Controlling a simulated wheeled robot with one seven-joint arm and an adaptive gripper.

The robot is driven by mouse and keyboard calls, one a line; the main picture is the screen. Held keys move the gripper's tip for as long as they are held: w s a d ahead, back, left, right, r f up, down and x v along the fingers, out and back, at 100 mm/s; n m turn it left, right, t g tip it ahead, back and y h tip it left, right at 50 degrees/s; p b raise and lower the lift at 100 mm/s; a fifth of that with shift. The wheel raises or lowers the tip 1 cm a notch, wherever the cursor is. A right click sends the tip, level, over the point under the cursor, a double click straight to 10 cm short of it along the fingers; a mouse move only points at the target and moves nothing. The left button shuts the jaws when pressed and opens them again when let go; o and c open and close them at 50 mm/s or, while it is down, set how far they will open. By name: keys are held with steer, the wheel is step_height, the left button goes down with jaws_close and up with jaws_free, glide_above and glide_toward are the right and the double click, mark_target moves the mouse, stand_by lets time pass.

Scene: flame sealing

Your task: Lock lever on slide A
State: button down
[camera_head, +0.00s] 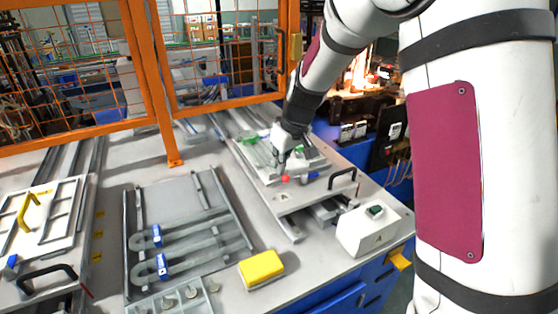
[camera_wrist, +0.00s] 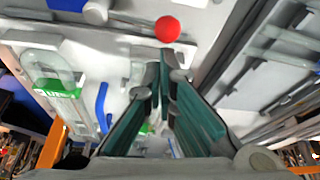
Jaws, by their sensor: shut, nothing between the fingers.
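My gripper (camera_head: 283,158) is over the right-hand slide plate (camera_head: 290,200), low above its fixtures. In the wrist view its two green-padded fingers (camera_wrist: 160,72) come together at the tips, with nothing held between them. A red ball knob (camera_head: 285,179) sits on this plate just in front of the gripper. In the wrist view the red knob (camera_wrist: 167,29) is just beyond the fingertips, apart from them. A small blue part (camera_head: 313,176) lies to the right of the knob. I see no letter marking a slide, and the lever's arm is not clear.
The right slide has a black handle (camera_head: 343,181). A white button box (camera_head: 368,230) and a yellow block (camera_head: 261,269) stand in front. A middle rack (camera_head: 187,212) holds grey U-shaped tubes. Another slide plate (camera_head: 47,230) is at left. An orange-framed fence (camera_head: 150,85) stands behind.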

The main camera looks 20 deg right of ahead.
mark_target(286, 181)
steer(key=shift+s+a+n+y+b, duration=0.1)
steer(key=shift+s+n+y+b, duration=0.3)
steer(key=shift+n, duration=0.6)
steer(key=shift+s+n+g, duration=0.4)
steer(key=shift+s+n, duration=0.4)
steer(key=shift+n, duration=0.4)
steer(key=n, duration=0.1)
steer(key=s+n+y+p, duration=0.1)
steer(key=shift+s+d+r+n+g, duration=0.1)
steer(key=shift+s+d+n+g, duration=0.1)
steer(key=shift+s+n+g, duration=0.1)
steer(key=n, duration=0.1)
steer(key=s+n+p, duration=0.1)
steer(key=shift+s+d+n+g, duration=0.25)
steer(key=shift+d+n+g, duration=0.05)
steer(key=shift+n+g, duration=0.1)
steer(key=n, duration=0.1)
steer(key=s+d+n+g+p, duration=0.1)
steer(key=n, duration=0.1)
steer(key=n+p, duration=0.1)
steer(key=shift+s+d+n+g+y, duration=0.3)
steer(key=shift+s+d, duration=0.1)
steer(key=shift+s+d+n+g+p, duration=0.2)
steer(key=shift+d+n+g, duration=0.25)
steer(key=shift+n, duration=0.6)
steer(key=shift+s+d+n+g+p, duration=0.25)
steer(key=shift+d+n, duration=0.3)
steer(key=shift+n, duration=0.5)
